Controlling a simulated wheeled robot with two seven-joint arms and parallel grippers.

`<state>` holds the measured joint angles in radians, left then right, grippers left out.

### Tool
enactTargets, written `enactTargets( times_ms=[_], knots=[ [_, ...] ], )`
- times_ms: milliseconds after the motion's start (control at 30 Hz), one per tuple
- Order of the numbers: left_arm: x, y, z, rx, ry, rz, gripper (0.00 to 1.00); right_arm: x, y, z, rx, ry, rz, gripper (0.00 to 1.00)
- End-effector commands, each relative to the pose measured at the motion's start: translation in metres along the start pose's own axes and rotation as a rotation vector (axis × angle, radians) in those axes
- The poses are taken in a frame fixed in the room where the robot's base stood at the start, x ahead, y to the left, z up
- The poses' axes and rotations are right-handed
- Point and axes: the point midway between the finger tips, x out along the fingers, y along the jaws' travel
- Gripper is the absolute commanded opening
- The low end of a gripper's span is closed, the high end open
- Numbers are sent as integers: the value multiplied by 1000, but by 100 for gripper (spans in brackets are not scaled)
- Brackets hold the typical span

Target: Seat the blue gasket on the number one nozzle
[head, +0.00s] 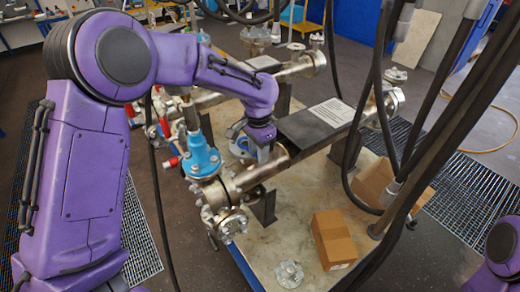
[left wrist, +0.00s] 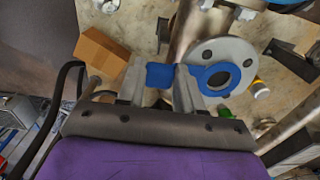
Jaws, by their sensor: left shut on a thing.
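The blue gasket (left wrist: 206,82) is a flat ring with a tab, seen in the left wrist view. My left gripper (left wrist: 160,82) is shut on its tab, with the ring out to the right of the fingers. The ring overlaps the lower part of a grey flange face (left wrist: 228,50); I cannot tell whether they touch. In the head view my left gripper (head: 263,148) is above the pipework, with a bit of blue beside it, partly hidden. No nozzle number is readable, so I cannot tell which nozzle is number one. My right gripper is out of view.
A blue-bodied valve (head: 201,157) on a flanged pipe stands close left of my left gripper. A cardboard box (head: 333,239) and a loose flange (head: 289,273) lie on the bench top (head: 285,235). Dark hoses hang at the right.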

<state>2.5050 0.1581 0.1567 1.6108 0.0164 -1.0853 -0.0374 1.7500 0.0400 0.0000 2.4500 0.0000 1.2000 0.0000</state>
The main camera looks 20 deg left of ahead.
Motion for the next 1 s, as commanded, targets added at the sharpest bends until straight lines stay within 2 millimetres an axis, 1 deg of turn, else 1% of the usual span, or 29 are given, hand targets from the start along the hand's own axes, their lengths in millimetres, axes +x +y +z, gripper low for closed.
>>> enactTargets(
  times_ms=[967,1000],
  knots=[
    [5,0,0,0,0,0,14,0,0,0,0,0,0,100],
    [5,0,0,0,0,0,48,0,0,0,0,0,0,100]
  ],
)
